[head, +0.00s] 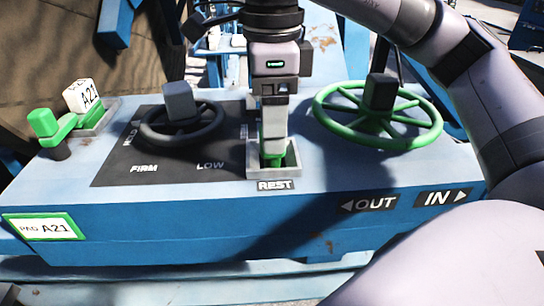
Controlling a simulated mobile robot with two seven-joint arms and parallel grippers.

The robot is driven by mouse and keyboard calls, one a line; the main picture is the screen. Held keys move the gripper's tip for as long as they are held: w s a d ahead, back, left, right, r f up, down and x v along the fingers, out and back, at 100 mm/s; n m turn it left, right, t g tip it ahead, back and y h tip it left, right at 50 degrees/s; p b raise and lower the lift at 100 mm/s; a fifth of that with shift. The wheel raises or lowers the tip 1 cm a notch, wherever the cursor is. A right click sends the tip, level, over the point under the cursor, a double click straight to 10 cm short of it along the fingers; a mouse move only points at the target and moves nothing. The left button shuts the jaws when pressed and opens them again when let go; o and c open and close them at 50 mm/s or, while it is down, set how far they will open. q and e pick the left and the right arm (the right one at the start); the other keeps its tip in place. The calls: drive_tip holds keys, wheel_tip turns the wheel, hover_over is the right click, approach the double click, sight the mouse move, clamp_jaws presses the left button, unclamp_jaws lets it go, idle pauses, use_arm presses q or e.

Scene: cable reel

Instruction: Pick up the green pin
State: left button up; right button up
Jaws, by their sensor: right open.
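A green piece, which looks like the green pin (273,161), stands in the grey square holder labelled REST (288,170) at the middle of the blue console. My right gripper (274,138) points straight down over this holder, its fingers reaching to the green piece and hiding most of it. The gripper is open; whether the fingers touch the green piece I cannot tell. A second green part (43,122) with a knob-like top and a dark lower end sits at the console's left edge. My left gripper is not in view.
A dark handwheel (153,137) on the FIRM/LOW panel is left of the holder, and a green handwheel (412,137) is to its right.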

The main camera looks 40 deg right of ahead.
sight(272, 168)
drive_tip(key=shift+f, duration=1.3)
clamp_jaws()
drive_tip(key=shift+r, duration=0.1)
